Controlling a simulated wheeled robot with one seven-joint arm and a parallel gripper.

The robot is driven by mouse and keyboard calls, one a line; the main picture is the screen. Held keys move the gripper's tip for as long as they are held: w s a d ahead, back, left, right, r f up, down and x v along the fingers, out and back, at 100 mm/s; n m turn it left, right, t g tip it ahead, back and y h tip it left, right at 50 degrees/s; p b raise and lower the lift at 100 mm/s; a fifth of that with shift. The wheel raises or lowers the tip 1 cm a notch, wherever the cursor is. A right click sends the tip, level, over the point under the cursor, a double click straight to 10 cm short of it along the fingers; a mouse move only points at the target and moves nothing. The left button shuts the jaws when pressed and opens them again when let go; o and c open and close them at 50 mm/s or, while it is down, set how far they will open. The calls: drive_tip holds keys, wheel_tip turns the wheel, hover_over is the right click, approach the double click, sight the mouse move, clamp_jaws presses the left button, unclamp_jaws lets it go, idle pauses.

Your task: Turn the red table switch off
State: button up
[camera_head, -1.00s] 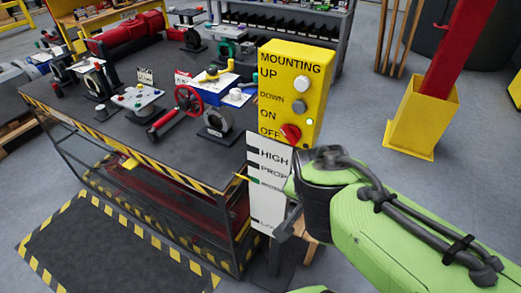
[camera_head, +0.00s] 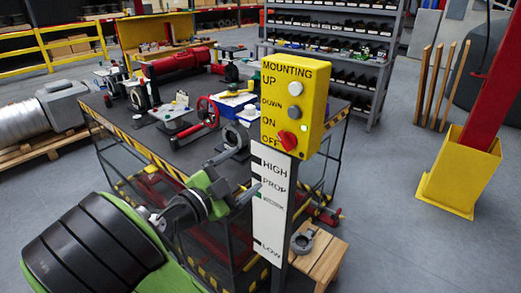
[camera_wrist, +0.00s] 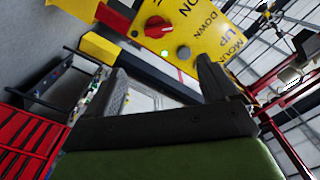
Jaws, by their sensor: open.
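The red switch (camera_head: 288,140) is a knob low on the yellow control box (camera_head: 318,110), beside the ON and OFF labels. Its handle looks slanted; I cannot tell its exact setting. A small green light (camera_head: 304,128) is lit beside it. My gripper (camera_head: 240,172) is open and empty, left of and below the switch, close to the white height sign. In the wrist view the switch (camera_wrist: 157,27) shows at the top, beyond the gap between my open fingers (camera_wrist: 162,68), and nothing touches it.
A white HIGH-to-LOW sign (camera_head: 270,205) hangs below the box on a post. The workbench (camera_head: 185,150) with valve parts stands behind my arm. A wooden stool (camera_head: 322,258) stands right of the post. Clear floor (camera_head: 385,190) lies farther right.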

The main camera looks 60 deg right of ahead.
sight(284, 142)
drive_tip(key=s+d, duration=0.1)
drive_tip(key=d, duration=0.4)
drive_tip(key=d+p, duration=0.1)
drive_tip(key=d, duration=0.4)
drive_tip(key=s+d+p, duration=0.1)
drive_tip(key=d, duration=0.4)
drive_tip(key=shift+s+d, duration=0.35)
drive_tip(key=shift+d, duration=0.05)
drive_tip(key=shift+c, duration=0.4)
drive_tip(key=c, duration=1)
